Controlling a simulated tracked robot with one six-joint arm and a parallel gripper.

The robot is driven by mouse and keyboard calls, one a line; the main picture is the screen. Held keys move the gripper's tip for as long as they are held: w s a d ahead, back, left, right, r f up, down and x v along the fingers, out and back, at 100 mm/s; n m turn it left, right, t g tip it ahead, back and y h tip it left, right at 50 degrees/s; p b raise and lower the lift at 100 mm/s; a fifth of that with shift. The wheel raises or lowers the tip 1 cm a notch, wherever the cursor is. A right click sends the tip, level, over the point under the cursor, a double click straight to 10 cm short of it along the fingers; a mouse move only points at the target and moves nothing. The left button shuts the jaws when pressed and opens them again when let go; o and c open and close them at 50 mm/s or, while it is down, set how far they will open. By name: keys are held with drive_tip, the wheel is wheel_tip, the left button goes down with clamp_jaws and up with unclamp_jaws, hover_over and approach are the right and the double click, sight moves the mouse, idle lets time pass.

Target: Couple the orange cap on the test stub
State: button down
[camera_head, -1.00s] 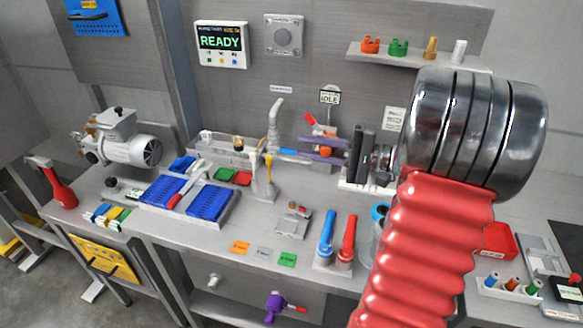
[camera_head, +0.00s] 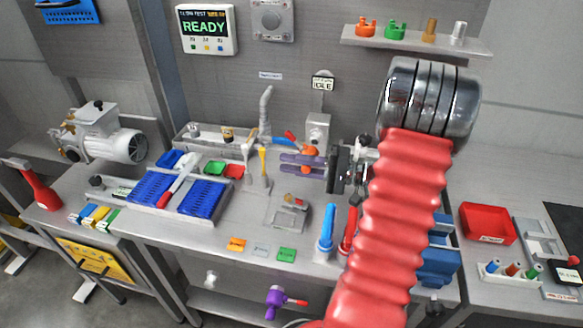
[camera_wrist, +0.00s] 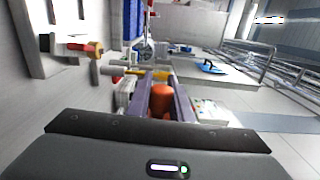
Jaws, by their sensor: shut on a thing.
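My gripper (camera_head: 288,163) has two purple fingers and points left above the bench in the head view. It is shut on the orange cap (camera_head: 310,154), which sits between the fingers. The wrist view shows the cap (camera_wrist: 162,99) between the same fingers (camera_wrist: 163,85). A red lever-like piece (camera_head: 291,136) shows just above the fingers. I cannot tell the test stub for certain; the gripper hides part of this area. No contact between the cap and a stub can be seen.
A grey gooseneck pipe (camera_head: 265,108) and a yellow-handled tool (camera_head: 262,160) stand left of the gripper. Blue racks (camera_head: 203,192) lie farther left. A grey fixture (camera_head: 290,208) sits below. Another orange cap (camera_head: 366,27) is on the wall shelf. Blue and red upright tools (camera_head: 327,230) stand in front.

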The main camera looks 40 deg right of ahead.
drive_tip(key=shift+a+f, duration=0.1)
drive_tip(key=shift+f, duration=0.8)
drive_tip(key=shift+w+d, duration=0.85)
drive_tip(key=shift+d, duration=0.25)
drive_tip(key=shift+w+d, duration=0.8)
drive_tip(key=shift+d, duration=0.3)
drive_tip(key=shift+w+d+r, duration=0.1)
drive_tip(key=shift+w+d, duration=0.55)
drive_tip(key=shift+d, duration=0.25)
drive_tip(key=shift+w+d, duration=0.6)
drive_tip(key=shift+d, duration=0.25)
idle(0.8)
drive_tip(key=c, duration=1.5)
unclamp_jaws()
drive_tip(key=v, duration=1.3)
drive_tip(key=shift+s+d, duration=0.2)
drive_tip(key=shift+s, duration=0.05)
